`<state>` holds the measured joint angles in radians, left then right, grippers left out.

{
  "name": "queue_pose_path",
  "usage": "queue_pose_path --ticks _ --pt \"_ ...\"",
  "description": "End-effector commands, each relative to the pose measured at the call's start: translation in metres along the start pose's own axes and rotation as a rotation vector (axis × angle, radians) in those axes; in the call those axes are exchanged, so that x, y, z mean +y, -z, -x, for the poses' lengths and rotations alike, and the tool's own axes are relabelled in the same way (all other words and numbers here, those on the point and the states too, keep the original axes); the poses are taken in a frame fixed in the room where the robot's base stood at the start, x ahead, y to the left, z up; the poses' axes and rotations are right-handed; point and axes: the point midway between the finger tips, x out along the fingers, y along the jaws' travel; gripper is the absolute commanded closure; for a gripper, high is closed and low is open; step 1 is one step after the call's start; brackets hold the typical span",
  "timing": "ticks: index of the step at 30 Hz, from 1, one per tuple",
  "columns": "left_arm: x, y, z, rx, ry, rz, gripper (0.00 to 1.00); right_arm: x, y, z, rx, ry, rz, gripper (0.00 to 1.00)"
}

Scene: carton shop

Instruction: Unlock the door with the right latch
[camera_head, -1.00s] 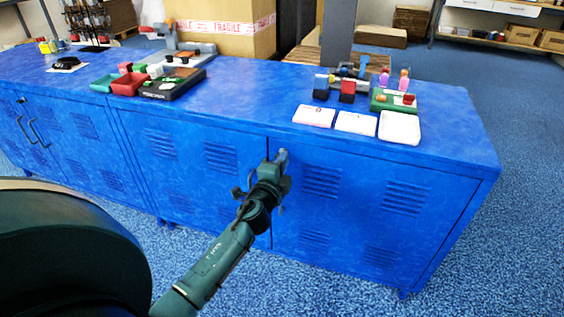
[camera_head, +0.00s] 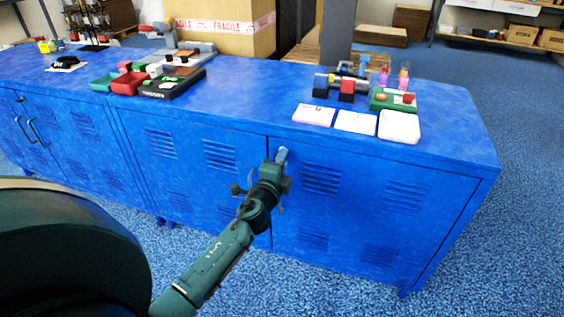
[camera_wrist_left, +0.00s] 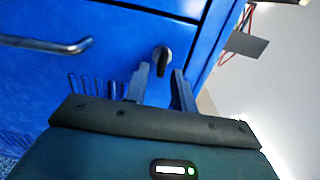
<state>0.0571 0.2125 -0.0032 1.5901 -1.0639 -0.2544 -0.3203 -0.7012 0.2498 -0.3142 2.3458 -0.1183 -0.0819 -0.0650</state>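The blue cabinet (camera_head: 350,160) has louvred metal doors. In the left wrist view, a round grey latch (camera_wrist_left: 163,55) with a dark lever sits on the blue door, and a grey bar handle (camera_wrist_left: 60,46) is to its left. My left gripper (camera_head: 281,160) is at the seam between two doors, below the counter edge, and covers that part in the head view. In the wrist view its fingers (camera_wrist_left: 161,80) are apart, with the latch at the gap between their tips. I cannot tell whether they touch it. My right gripper is not in view.
The blue counter top (camera_head: 250,95) above holds trays (camera_head: 172,84), cards (camera_head: 355,122) and small coloured parts. A cardboard box (camera_head: 220,25) stands behind it. Another door pair at the left has dark handles (camera_head: 33,131). The carpet (camera_head: 525,120) at the right is clear.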

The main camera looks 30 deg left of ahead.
Motion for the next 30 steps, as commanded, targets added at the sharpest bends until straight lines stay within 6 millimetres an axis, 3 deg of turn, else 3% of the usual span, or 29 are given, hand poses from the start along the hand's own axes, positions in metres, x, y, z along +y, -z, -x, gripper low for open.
queue_pose_path --ticks 11,14,24,30 --pt "0.0 0.0 0.006 0.001 -0.001 0.002 0.7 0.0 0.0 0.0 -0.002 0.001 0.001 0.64" --pt "0.001 0.001 0.019 0.001 -0.003 0.003 0.7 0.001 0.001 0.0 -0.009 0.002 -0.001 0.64" --pt "0.002 0.0 0.094 0.0 -0.004 0.004 0.7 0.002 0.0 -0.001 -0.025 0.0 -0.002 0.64" --pt "0.002 0.0 0.123 0.0 -0.002 0.002 0.7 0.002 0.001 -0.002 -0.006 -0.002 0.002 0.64"
